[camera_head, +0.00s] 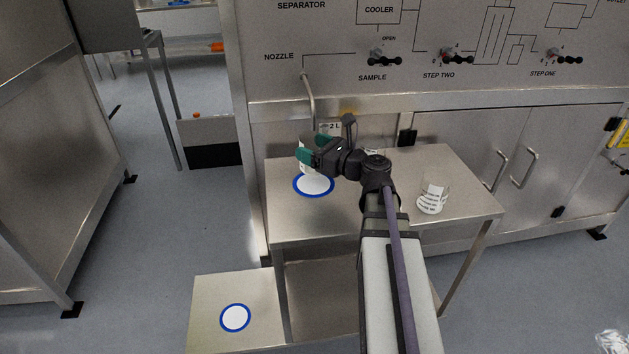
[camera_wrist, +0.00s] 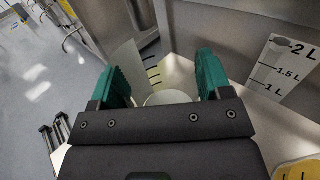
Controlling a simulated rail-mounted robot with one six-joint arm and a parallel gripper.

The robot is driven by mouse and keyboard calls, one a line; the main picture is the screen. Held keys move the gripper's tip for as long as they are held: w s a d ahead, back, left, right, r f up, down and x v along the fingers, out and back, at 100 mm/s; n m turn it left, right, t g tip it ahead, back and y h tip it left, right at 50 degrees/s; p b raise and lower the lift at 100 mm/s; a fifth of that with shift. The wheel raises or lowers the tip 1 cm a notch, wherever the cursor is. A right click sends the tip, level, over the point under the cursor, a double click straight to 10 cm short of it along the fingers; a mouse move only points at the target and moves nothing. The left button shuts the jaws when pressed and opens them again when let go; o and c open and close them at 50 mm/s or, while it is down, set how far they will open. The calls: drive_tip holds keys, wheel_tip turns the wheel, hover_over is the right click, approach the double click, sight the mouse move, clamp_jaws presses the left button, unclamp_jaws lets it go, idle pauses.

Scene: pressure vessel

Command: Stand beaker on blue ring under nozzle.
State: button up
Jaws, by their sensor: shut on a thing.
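My gripper (camera_head: 309,155) has green fingers and is shut on a clear beaker. Only a pale part of the beaker (camera_head: 303,170) shows below the fingers in the head view. In the wrist view the beaker (camera_wrist: 153,76) shows black graduation marks between the fingers (camera_wrist: 165,82). The blue ring (camera_head: 297,187) with a white centre lies on the steel table, just below the held beaker. I cannot tell whether the beaker's base touches it. The nozzle (camera_head: 309,95) is a bent metal pipe coming down from the panel, behind and above my gripper.
Another beaker (camera_head: 433,196) with printed marks stands at the right of the table (camera_head: 456,184). A second blue ring (camera_head: 222,318) lies on a lower platform (camera_head: 262,300) at front left.

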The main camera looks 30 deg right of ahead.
wheel_tip(320, 180, down, 6)
drive_tip(key=b, duration=0.4)
drive_tip(key=shift+r, duration=0.25)
drive_tip(key=shift+r+p, duration=0.3)
drive_tip(key=shift+p, duration=0.05)
drive_tip(key=shift+f, duration=0.25)
drive_tip(key=o, duration=1)
drive_tip(key=shift+r, duration=0.1)
drive_tip(key=shift+s+r, duration=0.15)
drive_tip(key=shift+r, duration=0.1)
drive_tip(key=v, duration=1.1)
drive_tip(key=shift+s+d+f, duration=0.1)
drive_tip(key=shift+s+d, duration=0.15)
drive_tip(key=shift+s, duration=0.1)
